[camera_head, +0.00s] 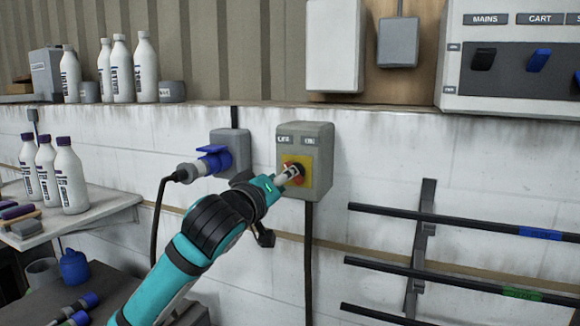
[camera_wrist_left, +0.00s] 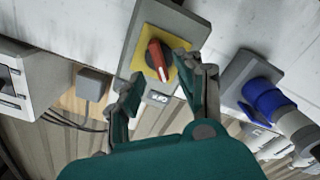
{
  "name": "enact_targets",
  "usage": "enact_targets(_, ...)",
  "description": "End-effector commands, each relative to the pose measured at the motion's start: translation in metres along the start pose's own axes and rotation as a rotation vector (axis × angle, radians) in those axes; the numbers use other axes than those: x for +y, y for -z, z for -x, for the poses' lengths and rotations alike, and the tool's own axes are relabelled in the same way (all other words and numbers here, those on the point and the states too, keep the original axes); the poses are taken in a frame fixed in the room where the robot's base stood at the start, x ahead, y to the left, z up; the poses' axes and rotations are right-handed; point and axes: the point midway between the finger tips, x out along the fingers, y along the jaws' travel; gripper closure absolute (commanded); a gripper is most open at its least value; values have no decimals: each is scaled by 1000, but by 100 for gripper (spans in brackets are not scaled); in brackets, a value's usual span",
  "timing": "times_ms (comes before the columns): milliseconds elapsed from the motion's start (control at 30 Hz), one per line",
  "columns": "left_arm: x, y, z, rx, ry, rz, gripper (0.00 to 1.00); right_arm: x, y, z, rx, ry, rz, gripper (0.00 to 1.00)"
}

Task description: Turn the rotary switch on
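The rotary switch is a grey wall box (camera_head: 312,150) with a yellow plate and a red knob (camera_wrist_left: 157,58). Two small labels sit above the plate; the right one seems to read ON. My left gripper (camera_head: 287,176) is at the knob in the head view and covers part of it. In the left wrist view, its two fingers (camera_wrist_left: 158,70) are open, one on each side of the red knob. The knob shows free between them, with no clear contact. The knob's pointing direction is hard to read in the head view. My right gripper is not in view.
A blue plug in a grey socket (camera_head: 232,146) is just left of the switch, with a black cable. Bars on a wall rack (camera_head: 424,240) stand to the right. A ledge with white bottles (camera_head: 146,70) is upper left. A breaker panel (camera_head: 510,100) is upper right.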

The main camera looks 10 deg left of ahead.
Motion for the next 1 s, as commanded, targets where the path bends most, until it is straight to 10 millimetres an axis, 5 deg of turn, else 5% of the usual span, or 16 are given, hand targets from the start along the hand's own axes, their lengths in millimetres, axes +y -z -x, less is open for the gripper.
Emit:
enact_targets(300, 1, 1, -40, 1, 1, 0, 64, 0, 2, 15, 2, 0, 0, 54)
enact_targets(633, 0, 0, -43, 1, -1, -1, 64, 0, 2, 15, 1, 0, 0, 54)
enact_targets(900, 0, 0, -43, 1, -1, -1, 98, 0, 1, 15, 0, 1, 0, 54)
enact_targets(1000, 0, 0, -43, 1, -1, -1, 100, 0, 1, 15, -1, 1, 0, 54)
